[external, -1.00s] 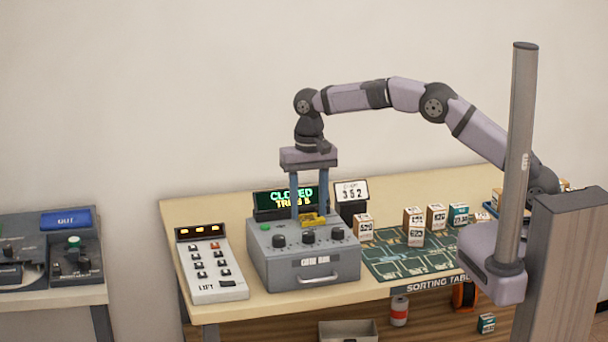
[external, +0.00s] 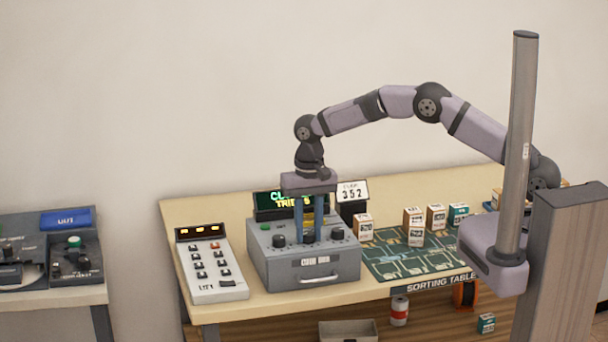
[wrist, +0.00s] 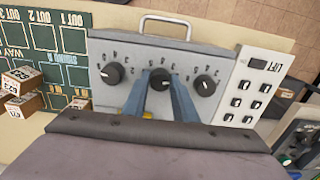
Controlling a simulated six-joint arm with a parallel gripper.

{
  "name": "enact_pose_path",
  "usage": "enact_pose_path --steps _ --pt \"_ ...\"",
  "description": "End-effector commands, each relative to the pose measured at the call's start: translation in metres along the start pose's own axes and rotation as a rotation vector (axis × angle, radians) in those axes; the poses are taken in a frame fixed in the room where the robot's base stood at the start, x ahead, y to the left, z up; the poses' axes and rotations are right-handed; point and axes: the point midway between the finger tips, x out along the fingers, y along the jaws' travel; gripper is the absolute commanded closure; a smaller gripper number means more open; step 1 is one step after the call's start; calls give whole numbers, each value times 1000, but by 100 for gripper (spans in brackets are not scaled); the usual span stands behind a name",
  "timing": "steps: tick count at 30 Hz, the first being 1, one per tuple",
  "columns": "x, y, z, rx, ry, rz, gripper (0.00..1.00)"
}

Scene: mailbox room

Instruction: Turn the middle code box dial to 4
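The grey code box (external: 315,267) stands on the table with three black dials in a row on its sloped top. The middle dial (wrist: 160,77) is between the two blue fingertips of my gripper (wrist: 161,88), one on each side and seemingly touching it. In the external view my gripper (external: 308,240) points straight down onto the box, its fingers hiding most of the middle dial. The dial's number setting is too small to read. The outer dials show left (wrist: 112,74) and right (wrist: 204,85) in the wrist view.
A keypad unit (external: 208,262) stands left of the box. Several small boxes (external: 414,235) and a green sorting mat (external: 400,262) lie to the right.

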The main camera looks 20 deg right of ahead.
Motion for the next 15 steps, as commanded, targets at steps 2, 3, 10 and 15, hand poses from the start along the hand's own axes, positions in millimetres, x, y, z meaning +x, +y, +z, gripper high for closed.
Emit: enact_pose_path --steps 2,3,10,15 --pt "0 0 0 0 0 1 97" --pt "0 0 0 0 0 1 97" --pt "-1 0 0 -14 0 1 97" --pt "-1 0 0 -65 0 1 96"
